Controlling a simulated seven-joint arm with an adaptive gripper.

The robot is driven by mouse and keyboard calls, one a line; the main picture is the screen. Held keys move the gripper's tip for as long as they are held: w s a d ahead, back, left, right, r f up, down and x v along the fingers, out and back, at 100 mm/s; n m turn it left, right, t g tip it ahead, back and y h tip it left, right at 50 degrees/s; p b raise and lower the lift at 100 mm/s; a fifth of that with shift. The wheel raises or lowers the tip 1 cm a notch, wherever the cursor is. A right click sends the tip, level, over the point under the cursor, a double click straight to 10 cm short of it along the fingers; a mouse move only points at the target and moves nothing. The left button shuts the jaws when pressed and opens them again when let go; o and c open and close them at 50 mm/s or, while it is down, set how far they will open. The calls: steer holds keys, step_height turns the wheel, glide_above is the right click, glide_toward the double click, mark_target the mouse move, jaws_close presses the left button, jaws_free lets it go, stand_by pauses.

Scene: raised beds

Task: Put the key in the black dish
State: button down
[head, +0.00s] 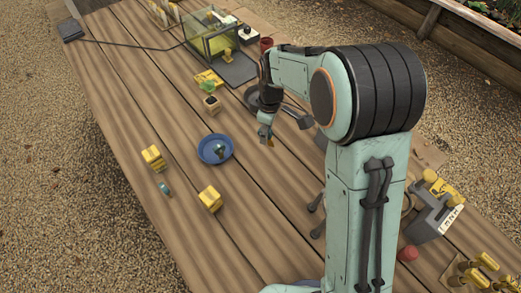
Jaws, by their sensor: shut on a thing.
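My gripper (267,121) points down over the wooden table. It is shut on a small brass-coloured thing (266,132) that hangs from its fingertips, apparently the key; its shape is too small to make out. The black dish (250,97) lies just behind my gripper, partly hidden by it and by my arm. The held thing shows in front of the dish in the picture. I cannot tell its height above the table.
A blue dish (203,151) with small dark things in it stands left of my gripper. Yellow blocks (153,158) (210,198) and a small teal object (165,189) lie nearer. A glass box (210,36) stands at the back.

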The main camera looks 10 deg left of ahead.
steer(key=w+d+r+n+t+h, duration=0.1)
steer(key=w+d+r+n+t, duration=0.2)
steer(key=w+n, duration=0.7)
steer(key=w+d+n+t+h, duration=0.2)
steer(key=w+n+t, duration=0.3)
steer(key=w+n, duration=0.5)
steer(key=w+a+f+t+y, duration=0.2)
steer(key=a+f+t, duration=0.3)
steer(key=a, duration=0.4)
steer(key=shift+n, duration=0.3)
steer(key=shift+d+f, duration=0.2)
steer(key=shift+f, duration=5.35)
steer(key=c, duration=1)
jaws_free()
steer(key=shift+r, duration=0.1)
